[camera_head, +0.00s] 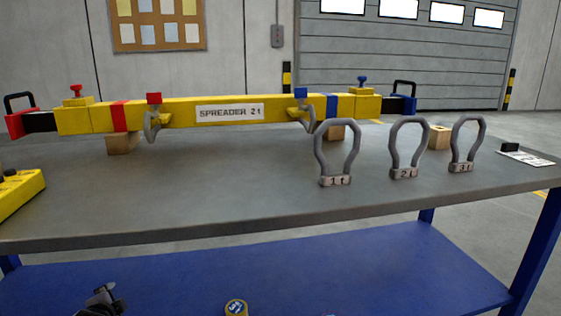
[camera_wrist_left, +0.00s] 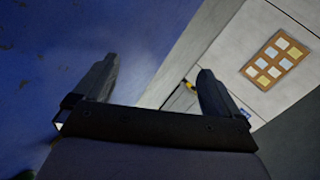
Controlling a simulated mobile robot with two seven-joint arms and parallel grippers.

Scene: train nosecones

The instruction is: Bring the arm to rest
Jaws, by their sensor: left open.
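My left gripper (camera_head: 103,298) shows at the bottom left of the head view, low in front of the table's blue lower shelf. In the left wrist view its two fingers (camera_wrist_left: 155,85) are spread apart with nothing between them. My right gripper is in neither view. On the table, a yellow spreader beam (camera_head: 180,112) labelled "SPREADER 2t" rests on wooden blocks. Three grey shackles, marked 1t (camera_head: 335,181), 2t (camera_head: 404,173) and 3t (camera_head: 461,167), stand upright at the right. The left gripper touches none of these.
The grey tabletop (camera_head: 220,185) is clear in front of the beam. A yellow block-like object (camera_head: 18,192) sits at its left edge. A card (camera_head: 525,155) lies far right.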

